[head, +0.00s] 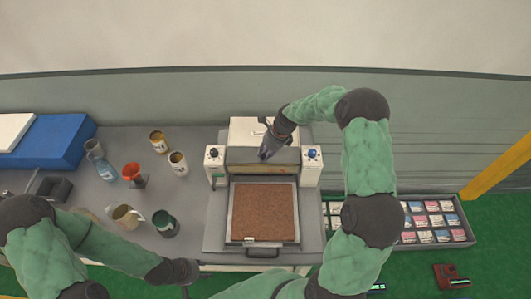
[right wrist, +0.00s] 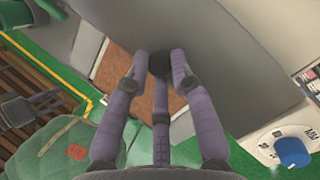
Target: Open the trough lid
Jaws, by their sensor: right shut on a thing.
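A white machine (head: 304,172) stands at the middle of the bench, with a grey lid (head: 240,154) between its two white side posts. In the right wrist view the grey lid surface (right wrist: 220,45) carries a dark round knob (right wrist: 160,63). My right gripper (head: 265,155) reaches over the machine from the right; its purple fingers (right wrist: 160,75) are closed around the knob. The lid appears down, though my gripper hides part of it. My left gripper (head: 188,274) is low at the bench's front edge, away from the lid, and its fingers are too small to read.
A square tray of brown material (head: 263,212) sits in front of the machine. Cups and jugs, such as a red funnel-like cup (head: 134,174), stand to the left near a blue box (head: 62,140). A blue dial (right wrist: 292,151) is on the right post. Packets fill a tray (head: 457,236) at right.

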